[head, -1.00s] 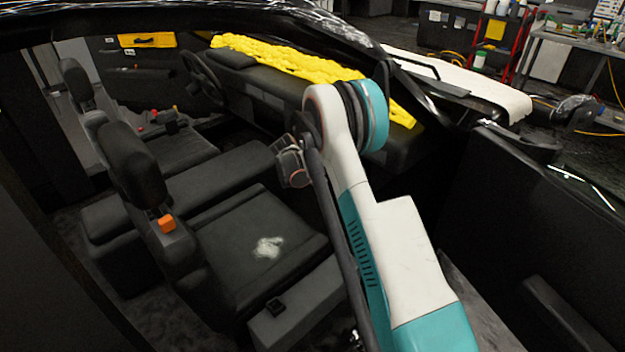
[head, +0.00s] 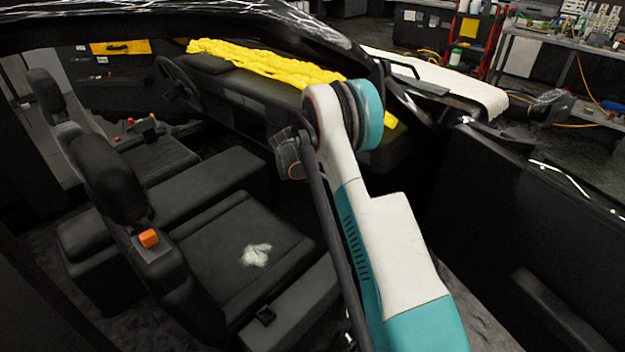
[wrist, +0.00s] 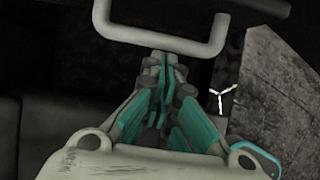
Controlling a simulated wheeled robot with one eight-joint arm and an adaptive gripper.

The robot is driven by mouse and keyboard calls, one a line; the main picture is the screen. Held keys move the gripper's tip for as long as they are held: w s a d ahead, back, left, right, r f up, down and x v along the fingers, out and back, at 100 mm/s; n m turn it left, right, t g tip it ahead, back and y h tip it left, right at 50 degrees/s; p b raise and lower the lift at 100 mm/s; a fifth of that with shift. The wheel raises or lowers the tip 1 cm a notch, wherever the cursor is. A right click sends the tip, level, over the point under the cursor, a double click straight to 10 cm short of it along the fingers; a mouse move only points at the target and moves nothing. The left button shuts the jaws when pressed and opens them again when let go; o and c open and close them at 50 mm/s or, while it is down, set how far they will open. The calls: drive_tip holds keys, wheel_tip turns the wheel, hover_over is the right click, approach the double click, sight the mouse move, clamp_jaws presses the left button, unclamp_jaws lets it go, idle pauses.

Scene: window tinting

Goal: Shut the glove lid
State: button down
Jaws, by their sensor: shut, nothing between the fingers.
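In the wrist view my gripper (wrist: 160,65) is shut with nothing between its fingers. Its tips point toward a pale U-shaped bar (wrist: 160,45), like a handle, on a dark surface. I cannot tell whether the tips touch the bar, or whether this dark surface is the glove lid. In the head view my arm reaches into the car at the passenger side of the dark dashboard (head: 235,88). The glove lid cannot be made out there; my arm and the shadow cover that area. My fingertips are also hidden in the head view.
The near seat (head: 225,235) has a white crumpled patch (head: 256,254). Yellow padded cloth (head: 265,62) lies along the dashboard top. The open black door (head: 530,220) stands to the right of my arm. The roof edge runs above.

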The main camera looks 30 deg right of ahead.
drive_tip(key=shift+w+d+r+y+p, duration=0.2)
drive_tip(key=shift+d+r+y+p, duration=0.15)
drive_tip(key=shift+d+r, duration=0.15)
drive_tip(key=shift+w+d+r+y+p, duration=0.15)
drive_tip(key=shift+d+r+y+p, duration=0.2)
drive_tip(key=shift+d+r, duration=0.15)
